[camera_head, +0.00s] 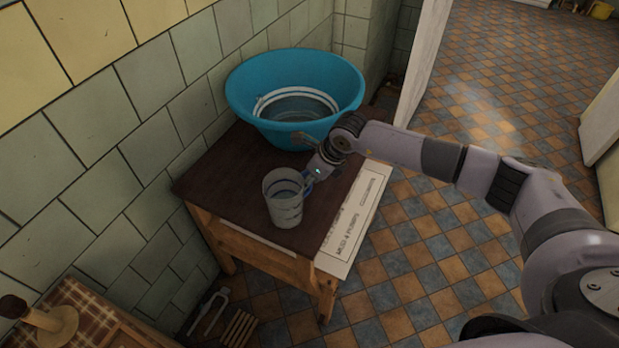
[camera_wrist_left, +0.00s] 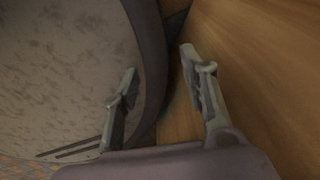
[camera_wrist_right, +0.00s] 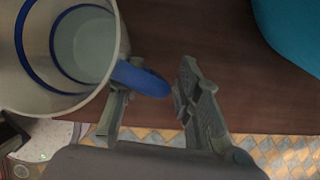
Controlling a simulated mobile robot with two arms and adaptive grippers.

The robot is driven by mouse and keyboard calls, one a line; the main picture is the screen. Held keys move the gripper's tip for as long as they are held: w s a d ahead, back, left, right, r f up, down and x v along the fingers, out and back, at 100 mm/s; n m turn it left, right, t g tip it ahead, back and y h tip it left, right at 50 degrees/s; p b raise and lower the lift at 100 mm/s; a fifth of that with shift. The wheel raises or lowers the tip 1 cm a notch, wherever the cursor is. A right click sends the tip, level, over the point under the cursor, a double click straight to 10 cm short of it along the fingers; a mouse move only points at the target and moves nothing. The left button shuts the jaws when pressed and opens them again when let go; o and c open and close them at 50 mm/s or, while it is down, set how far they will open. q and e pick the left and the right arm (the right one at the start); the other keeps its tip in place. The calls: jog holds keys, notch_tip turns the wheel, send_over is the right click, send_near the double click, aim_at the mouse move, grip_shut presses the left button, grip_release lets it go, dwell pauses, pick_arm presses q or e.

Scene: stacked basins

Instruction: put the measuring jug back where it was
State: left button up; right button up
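The measuring jug (camera_head: 283,201) is pale and translucent with blue bands and a blue handle. It stands upright on the dark tabletop near its front edge. My right gripper (camera_head: 308,180) is at the handle side of the jug. In the right wrist view the jug (camera_wrist_right: 38,62) is at the upper left, and its blue handle (camera_wrist_right: 142,79) reaches between the parted fingers of my right gripper (camera_wrist_right: 155,85). A gap shows beside the handle. My left gripper (camera_wrist_left: 158,65) is open and empty in the left wrist view and outside the head view.
A blue basin (camera_head: 248,101) with pale-rimmed basins (camera_head: 296,92) inside stands behind the jug. The table (camera_head: 222,172) adjoins a tiled wall at left. A small stand with a wooden peg (camera_head: 42,318) is at the lower left. Bare tabletop lies left of the jug.

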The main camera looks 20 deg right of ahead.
jog(key=shift+r, duration=0.25)
jog(key=v, duration=1.1)
jog(key=shift+s+d+r, duration=0.2)
jog(key=shift+r, duration=0.1)
